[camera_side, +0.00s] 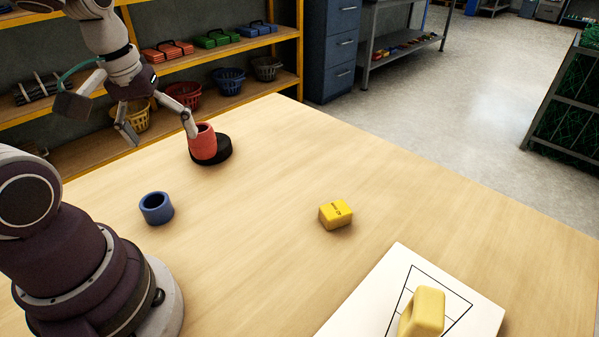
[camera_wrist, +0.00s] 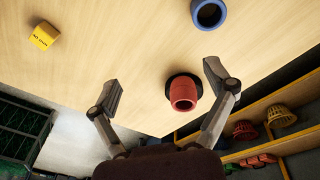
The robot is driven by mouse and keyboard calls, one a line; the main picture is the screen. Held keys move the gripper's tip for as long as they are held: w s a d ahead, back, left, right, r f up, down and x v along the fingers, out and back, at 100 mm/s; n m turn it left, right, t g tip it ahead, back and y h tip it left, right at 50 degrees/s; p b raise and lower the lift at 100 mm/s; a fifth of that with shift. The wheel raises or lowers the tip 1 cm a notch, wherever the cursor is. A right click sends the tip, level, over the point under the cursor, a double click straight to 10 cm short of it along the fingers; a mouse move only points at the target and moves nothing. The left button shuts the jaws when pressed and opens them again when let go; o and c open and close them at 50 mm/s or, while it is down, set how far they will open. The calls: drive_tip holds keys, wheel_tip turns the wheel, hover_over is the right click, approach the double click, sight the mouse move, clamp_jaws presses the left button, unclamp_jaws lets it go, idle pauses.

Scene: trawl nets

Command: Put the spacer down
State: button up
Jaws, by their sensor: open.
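A red hollow cylinder (camera_side: 204,147), which may be the spacer, stands upright on a black round disc (camera_side: 224,158) near the table's far left edge. My gripper (camera_side: 160,134) is open and empty, with one fingertip close beside the cylinder's rim in the side view; I cannot tell whether they touch. In the wrist view my gripper (camera_wrist: 161,76) has its fingers wide apart, and the red cylinder (camera_wrist: 183,95) shows nearer the right finger. A thick blue ring (camera_side: 156,209) lies on the table apart from the gripper; it also shows in the wrist view (camera_wrist: 222,16).
A yellow labelled block (camera_side: 336,214) lies mid-table. A white board (camera_side: 360,305) with a drawn black outline carries a larger yellow piece (camera_side: 427,311) at the front right. Shelves with baskets (camera_side: 229,80) stand behind the table. The wooden table between these things is clear.

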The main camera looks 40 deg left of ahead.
drive_tip(key=d+r+m+t, duration=0.3)
drive_tip(key=d+r+m, duration=0.1)
drive_tip(key=d+m, duration=0.5)
drive_tip(key=shift+r+m+h, duration=0.2)
drive_tip(key=shift+m+h, duration=0.1)
drive_tip(key=shift+m, duration=0.1)
idle(0.4)
